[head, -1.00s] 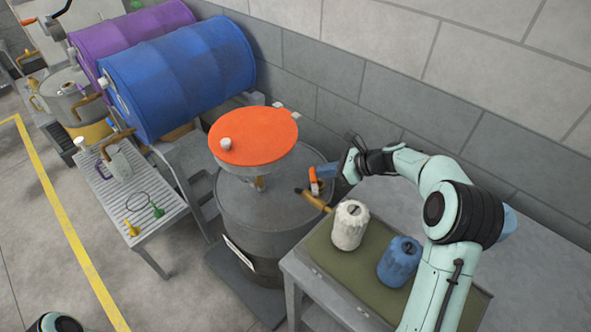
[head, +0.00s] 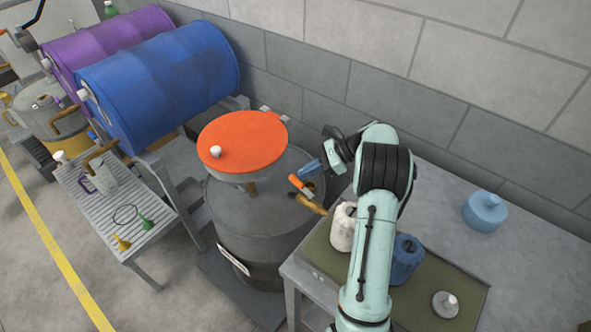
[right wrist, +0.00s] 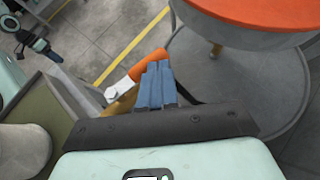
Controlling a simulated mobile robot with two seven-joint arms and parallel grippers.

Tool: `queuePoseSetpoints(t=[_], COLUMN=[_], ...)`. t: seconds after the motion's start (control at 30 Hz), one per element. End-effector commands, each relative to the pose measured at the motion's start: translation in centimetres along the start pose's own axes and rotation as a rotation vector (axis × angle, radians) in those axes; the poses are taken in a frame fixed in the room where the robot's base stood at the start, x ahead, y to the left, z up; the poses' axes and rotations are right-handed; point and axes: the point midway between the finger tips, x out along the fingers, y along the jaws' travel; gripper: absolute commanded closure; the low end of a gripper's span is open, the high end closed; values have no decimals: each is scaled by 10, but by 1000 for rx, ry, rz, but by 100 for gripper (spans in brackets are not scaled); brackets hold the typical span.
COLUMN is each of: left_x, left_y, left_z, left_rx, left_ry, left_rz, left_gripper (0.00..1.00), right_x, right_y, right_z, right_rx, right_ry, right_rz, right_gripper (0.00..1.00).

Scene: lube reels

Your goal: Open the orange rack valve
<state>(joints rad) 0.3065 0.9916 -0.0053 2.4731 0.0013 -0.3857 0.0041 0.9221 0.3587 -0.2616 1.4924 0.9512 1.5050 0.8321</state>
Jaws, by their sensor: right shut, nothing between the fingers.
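The valve's orange lever (head: 301,187) slants beside a brass-coloured tap (head: 310,204), at the right side of the grey drum with the orange round top. The lever lies roughly along the tap. In the right wrist view the orange lever (right wrist: 150,64) shows with a pale pivot, just left of my finger tips. My right gripper (head: 312,166) is shut and empty, close behind the lever; I cannot tell whether they touch. Its blue fingers (right wrist: 156,84) are together in the right wrist view. My left gripper (right wrist: 50,54) appears small there; its opening is unclear.
The orange disc (head: 243,141) tops the grey drum (head: 250,215). A white jug (head: 342,228) and blue jug (head: 405,260) stand on a green mat close to my right forearm. A blue container (head: 484,211) stands farther right. The wall is close behind.

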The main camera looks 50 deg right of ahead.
Motion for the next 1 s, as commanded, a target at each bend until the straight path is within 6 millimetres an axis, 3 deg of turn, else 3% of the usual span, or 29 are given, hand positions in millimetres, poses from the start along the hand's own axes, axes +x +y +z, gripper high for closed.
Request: queuePoseSetpoints(t=[0.8, 1.0], left_x=[6, 6], left_y=[-4, -4], left_z=[4, 3], left_rx=[-3, -3], left_ry=[-5, -5], left_rz=[-2, -2], left_gripper=[57, 57], right_x=[-2, -23], right_y=[16, 15], right_z=[-2, -2], right_rx=[1, 1], right_ry=[1, 3], right_rz=[0, -3], right_gripper=[100, 100])
